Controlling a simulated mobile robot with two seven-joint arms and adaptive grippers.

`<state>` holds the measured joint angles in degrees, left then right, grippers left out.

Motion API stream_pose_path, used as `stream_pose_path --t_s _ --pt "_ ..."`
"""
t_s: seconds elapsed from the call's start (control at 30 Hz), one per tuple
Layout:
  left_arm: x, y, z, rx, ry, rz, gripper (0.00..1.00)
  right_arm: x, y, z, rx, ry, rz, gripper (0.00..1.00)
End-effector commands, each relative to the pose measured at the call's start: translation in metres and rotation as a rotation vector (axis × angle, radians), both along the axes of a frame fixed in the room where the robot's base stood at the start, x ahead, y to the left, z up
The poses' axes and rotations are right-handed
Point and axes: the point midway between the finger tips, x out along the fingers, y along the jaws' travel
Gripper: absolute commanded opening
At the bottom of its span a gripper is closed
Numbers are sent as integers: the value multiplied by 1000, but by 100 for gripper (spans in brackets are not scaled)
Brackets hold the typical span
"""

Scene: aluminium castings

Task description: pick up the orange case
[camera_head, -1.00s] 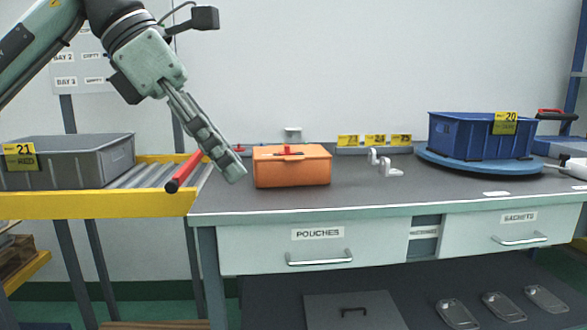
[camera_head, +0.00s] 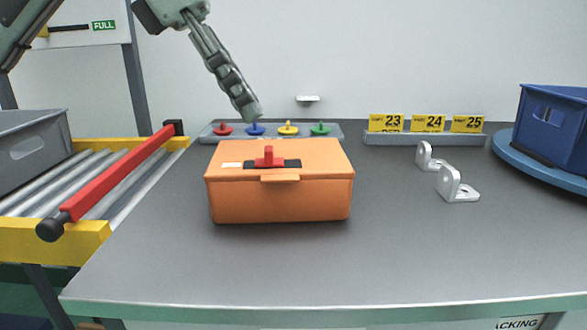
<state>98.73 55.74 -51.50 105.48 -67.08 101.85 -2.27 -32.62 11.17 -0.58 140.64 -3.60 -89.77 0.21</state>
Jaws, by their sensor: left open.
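The orange case (camera_head: 280,198) sits closed and upright on the grey worktop (camera_head: 400,255), left of the middle. A red handle or latch (camera_head: 268,157) stands on its lid, with a small white label beside it. My left gripper (camera_head: 250,112) hangs above and behind the case's lid in the picture, pointing down to the right. It is empty and apart from the case. Its fingers are seen edge-on, one covering the other. My right gripper is not in view.
Red, blue, yellow and green knobs stand on a strip (camera_head: 340,131) behind the case. Two metal brackets (camera_head: 455,187) lie to the right. A blue bin (camera_head: 553,130) stands on a round blue base. A roller conveyor with a red bar (camera_head: 120,170) and grey bin (camera_head: 30,150) is left.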

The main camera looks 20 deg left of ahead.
Motion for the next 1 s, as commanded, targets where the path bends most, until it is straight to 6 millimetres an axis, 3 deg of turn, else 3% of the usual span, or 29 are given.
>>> stream_pose_path --t_s 0.23,0.6,0.9,1.0 --pt "5 -10 -21 2 1 0 47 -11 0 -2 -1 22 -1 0" --pt "18 -30 -64 0 2 0 47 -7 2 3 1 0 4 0" --pt "20 -33 -68 -1 0 1 47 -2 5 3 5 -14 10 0" --pt "19 -33 -68 -1 0 1 35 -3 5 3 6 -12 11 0"
